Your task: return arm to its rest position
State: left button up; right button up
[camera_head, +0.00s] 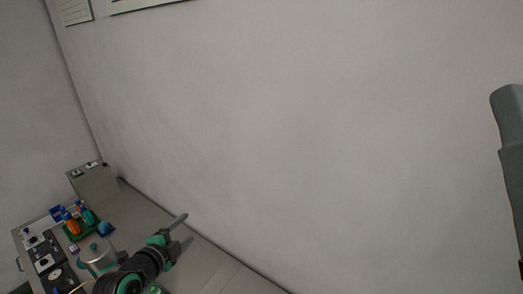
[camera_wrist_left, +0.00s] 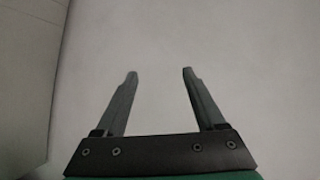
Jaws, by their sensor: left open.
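My left gripper (camera_head: 184,230) comes in from the bottom left of the head view, in front of the grey bench area near the wall. Its two fingers are apart with nothing between them. In the left wrist view the gripper (camera_wrist_left: 158,75) is also open and empty, with a plain pale surface beyond the fingertips.
A table (camera_head: 18,236) at the lower left holds a green tray (camera_head: 67,232) with blue and orange items, a kettle-like pot (camera_head: 96,252) and dark panels. A grey box (camera_head: 92,182) stands behind. The wall (camera_head: 300,120) fills most of the view.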

pick_arm(q)
jog(key=s+d+r+n+t+h, duration=0.1)
jog(key=s+d+r+t, duration=0.15)
jog(key=r, duration=0.65)
jog(key=s+d+r+n+t, duration=0.1)
jog(key=s+d+r+t, duration=0.2)
jog(key=r, duration=0.7)
jog(key=s+d+r+n+t+h, duration=0.15)
jog(key=d+r, duration=0.25)
jog(key=r, duration=0.5)
jog(key=s+a+r+n+t+y, duration=0.1)
jog(key=s+r+n+t, duration=0.2)
jog(key=s+r+n, duration=0.3)
jog(key=s+a+r+n+t+y, duration=0.1)
jog(key=s+r+n+t, duration=0.3)
jog(key=s, duration=0.8)
notch_tip(320, 180, up, 4)
jog(key=shift+s+r+n, duration=0.25)
jog(key=shift+s+n, duration=0.05)
jog(key=shift+n, duration=0.65)
